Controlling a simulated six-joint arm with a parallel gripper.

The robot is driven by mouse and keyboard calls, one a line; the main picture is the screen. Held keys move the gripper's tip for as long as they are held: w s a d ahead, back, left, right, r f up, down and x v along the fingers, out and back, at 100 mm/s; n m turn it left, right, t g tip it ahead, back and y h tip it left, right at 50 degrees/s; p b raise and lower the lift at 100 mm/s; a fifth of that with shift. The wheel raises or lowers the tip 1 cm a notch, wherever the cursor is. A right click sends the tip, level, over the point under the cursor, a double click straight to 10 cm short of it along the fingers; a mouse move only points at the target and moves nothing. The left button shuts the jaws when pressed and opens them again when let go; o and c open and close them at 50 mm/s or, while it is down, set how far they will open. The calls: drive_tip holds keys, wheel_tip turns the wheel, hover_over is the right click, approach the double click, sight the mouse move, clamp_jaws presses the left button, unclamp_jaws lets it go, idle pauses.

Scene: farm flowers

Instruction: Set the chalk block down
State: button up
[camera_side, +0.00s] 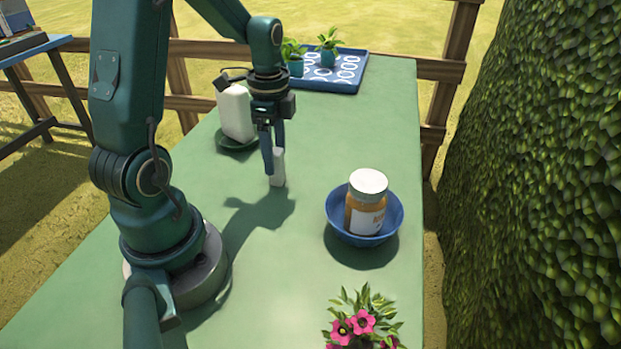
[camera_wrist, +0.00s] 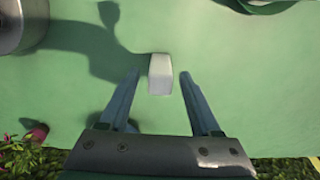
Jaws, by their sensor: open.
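The chalk block (camera_side: 278,168) is a small white upright block on the green table, near its middle. It also shows in the wrist view (camera_wrist: 160,75) between the two fingertips, with a gap on both sides. My gripper (camera_side: 273,152) points down at the block in the side view, its fingers partly hiding it. In the wrist view its two blue fingers are spread open and do not appear to touch the block. The block's lower end seems to rest on the table.
A white container (camera_side: 236,112) stands on a dark green saucer (camera_side: 238,144) behind the gripper. An orange jar (camera_side: 366,208) with a white lid sits in a blue bowl (camera_side: 335,223) at right. A blue tray (camera_side: 345,83) with potted seedlings is at the back. Pink flowers (camera_side: 362,323) stand in front.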

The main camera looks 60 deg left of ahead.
wheel_tip(320, 180, up, 11)
drive_tip(key=s+d+n+t, duration=0.2)
drive_tip(key=s+d+n, duration=0.1)
drive_tip(key=d, duration=0.4)
drive_tip(key=s+d+n+t, duration=0.3)
drive_tip(key=d+n, duration=0.3)
drive_tip(key=d, duration=0.2)
drive_tip(key=shift+s+t, duration=0.25)
drive_tip(key=shift+t, duration=0.05)
drive_tip(key=shift+f, duration=0.1)
idle(0.5)
